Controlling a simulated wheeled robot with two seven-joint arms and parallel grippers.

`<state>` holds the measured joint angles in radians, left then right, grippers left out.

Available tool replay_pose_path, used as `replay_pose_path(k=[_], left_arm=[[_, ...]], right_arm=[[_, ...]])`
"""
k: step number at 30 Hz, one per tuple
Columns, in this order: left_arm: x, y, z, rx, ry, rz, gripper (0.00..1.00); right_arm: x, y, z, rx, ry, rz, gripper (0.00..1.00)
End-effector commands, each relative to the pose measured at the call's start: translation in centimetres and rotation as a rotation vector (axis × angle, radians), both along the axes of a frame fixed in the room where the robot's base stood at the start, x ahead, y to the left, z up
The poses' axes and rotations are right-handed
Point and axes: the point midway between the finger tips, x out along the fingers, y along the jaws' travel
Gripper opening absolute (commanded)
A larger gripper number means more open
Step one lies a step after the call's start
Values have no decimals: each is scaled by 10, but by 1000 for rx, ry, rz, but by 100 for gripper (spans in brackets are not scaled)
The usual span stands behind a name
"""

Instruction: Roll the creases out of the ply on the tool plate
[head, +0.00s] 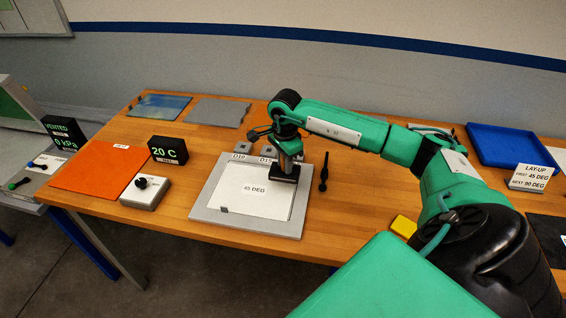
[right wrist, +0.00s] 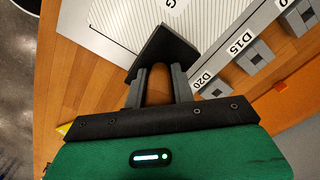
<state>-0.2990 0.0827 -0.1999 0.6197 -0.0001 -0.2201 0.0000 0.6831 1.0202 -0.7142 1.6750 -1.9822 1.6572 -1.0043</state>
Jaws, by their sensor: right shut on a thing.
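The grey tool plate (head: 202,211) lies on the wooden table. On it is a white ply (head: 235,205) with a "45 DEG" label; no creases can be made out at this size. My right gripper (head: 287,166) is over the plate's back right part, pointing down. It is shut on a dark, flat-faced tool (head: 285,177), low over the ply's right side; whether it touches cannot be told. In the right wrist view the fingers (right wrist: 156,78) hold this black wedge-shaped tool (right wrist: 168,46), with the striped white ply (right wrist: 125,20) beyond. My left gripper is not in view.
A black-handled tool (head: 324,172) lies right of the plate. Grey blocks (head: 242,147) with D labels stand behind it. Left are a switch box (head: 145,192), a "20 C" display (head: 168,150) and an orange sheet (head: 98,168). A blue tray (head: 500,146) is at the right.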

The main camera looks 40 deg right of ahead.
Motion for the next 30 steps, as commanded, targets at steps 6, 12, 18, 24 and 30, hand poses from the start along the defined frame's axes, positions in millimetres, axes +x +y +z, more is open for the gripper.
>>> replay_pose_path(k=[6,12,18,24,30], left_arm=[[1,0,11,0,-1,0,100],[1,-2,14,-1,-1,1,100],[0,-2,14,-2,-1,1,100],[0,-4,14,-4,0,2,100],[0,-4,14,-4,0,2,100]], right_arm=[[-1,-5,24,0,-2,-7,4],[-3,-8,33,-1,-1,-10,4],[-3,-8,33,0,-1,-11,4],[-3,-8,33,0,-1,-11,4],[-3,-3,33,1,-1,13,4]])
